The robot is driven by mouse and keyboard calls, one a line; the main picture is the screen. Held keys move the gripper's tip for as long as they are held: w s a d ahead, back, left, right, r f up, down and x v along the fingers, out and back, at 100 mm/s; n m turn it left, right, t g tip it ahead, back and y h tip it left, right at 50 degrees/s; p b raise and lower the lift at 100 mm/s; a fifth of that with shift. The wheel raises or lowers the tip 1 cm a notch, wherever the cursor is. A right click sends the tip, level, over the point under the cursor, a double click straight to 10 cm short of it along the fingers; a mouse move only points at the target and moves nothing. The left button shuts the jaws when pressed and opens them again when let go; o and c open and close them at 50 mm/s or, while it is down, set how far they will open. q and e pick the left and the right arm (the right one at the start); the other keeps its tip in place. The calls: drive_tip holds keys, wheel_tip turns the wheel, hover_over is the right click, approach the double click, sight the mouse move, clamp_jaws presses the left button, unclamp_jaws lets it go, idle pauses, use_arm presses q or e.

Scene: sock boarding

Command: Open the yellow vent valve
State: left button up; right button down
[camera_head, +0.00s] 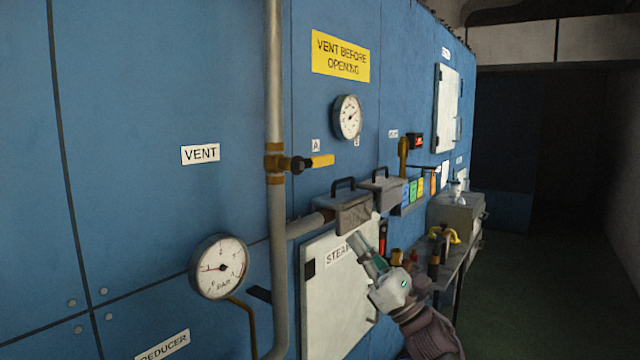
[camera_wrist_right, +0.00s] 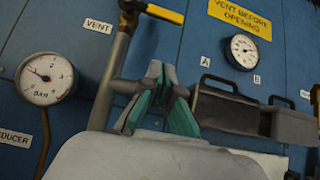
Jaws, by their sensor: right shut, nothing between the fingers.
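The yellow vent valve lever (camera_head: 322,160) sits on a brass fitting (camera_head: 274,163) on a vertical grey pipe, right of the VENT label (camera_head: 200,154). The lever points right, roughly crosswise to the pipe. In the right wrist view the lever (camera_wrist_right: 165,14) shows at the top edge, partly cut off. My right gripper (camera_head: 356,241) is below and to the right of the lever, apart from it, in front of the panel. In the right wrist view its fingertips (camera_wrist_right: 160,70) are together and empty. My left gripper is not in view.
Two grey handled boxes (camera_head: 352,213) (camera_head: 384,190) stick out right of the pipe, close above my right gripper. A BAR gauge (camera_head: 219,267) is at lower left, another gauge (camera_head: 347,118) above the lever. A bench (camera_head: 466,262) with fittings stands right. The panel around the VENT label is clear.

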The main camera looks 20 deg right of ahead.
sight(314, 162)
use_arm(q)
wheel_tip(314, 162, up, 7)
drive_tip(key=p, duration=0.6)
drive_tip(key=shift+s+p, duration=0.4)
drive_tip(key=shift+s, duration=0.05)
use_arm(e)
drive_tip(key=w+a+r, duration=0.4)
drive_tip(key=w+r, duration=0.1)
drive_tip(key=r, duration=0.6)
drive_tip(key=shift+a, duration=0.15)
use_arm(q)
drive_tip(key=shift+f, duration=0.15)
use_arm(e)
drive_tip(key=shift+w, duration=0.15)
